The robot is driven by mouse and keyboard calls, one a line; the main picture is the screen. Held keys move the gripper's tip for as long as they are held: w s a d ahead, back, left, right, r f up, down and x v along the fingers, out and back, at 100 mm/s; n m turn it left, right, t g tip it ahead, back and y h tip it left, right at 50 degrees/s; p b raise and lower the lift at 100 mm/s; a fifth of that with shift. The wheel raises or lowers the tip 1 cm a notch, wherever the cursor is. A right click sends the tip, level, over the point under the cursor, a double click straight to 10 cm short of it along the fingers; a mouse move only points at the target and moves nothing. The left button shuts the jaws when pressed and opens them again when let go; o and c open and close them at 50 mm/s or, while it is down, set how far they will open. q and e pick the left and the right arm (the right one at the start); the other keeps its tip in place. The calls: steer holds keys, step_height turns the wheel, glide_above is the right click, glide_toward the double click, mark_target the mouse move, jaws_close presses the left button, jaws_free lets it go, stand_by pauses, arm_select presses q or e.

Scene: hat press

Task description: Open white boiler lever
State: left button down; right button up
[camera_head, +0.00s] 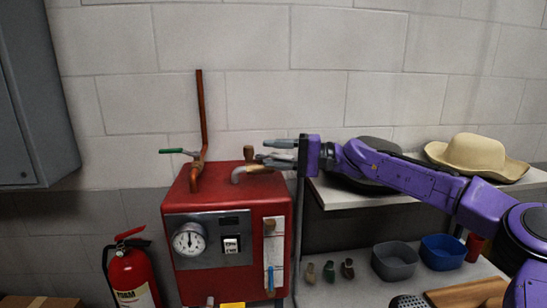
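The red boiler (228,190) stands against the wall, with a gauge and a small black-and-white switch on its front panel. A green-handled lever (172,151) sits on the copper pipe at its top left. A light grey, bent piece (240,174) rises from the boiler's top right; I cannot tell whether it is the white lever. My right gripper (264,151) is above the boiler's top right, pointing left, its fingers apart. It is just above and beside the bent piece; whether they touch is unclear. My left gripper is out of view.
A shelf with a straw hat (474,155) and a dark hat lies behind my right arm. Below it are a grey bowl (395,262), a blue bowl (443,251) and small stampers. A fire extinguisher (131,274) stands left of the boiler. A grey cabinet (38,95) is at upper left.

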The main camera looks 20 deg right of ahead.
steer(key=shift+f, duration=0.3)
steer(key=b+v, duration=0.3)
steer(key=v, duration=0.7)
steer(key=shift+b, duration=0.4)
steer(key=shift+d+r, duration=0.1)
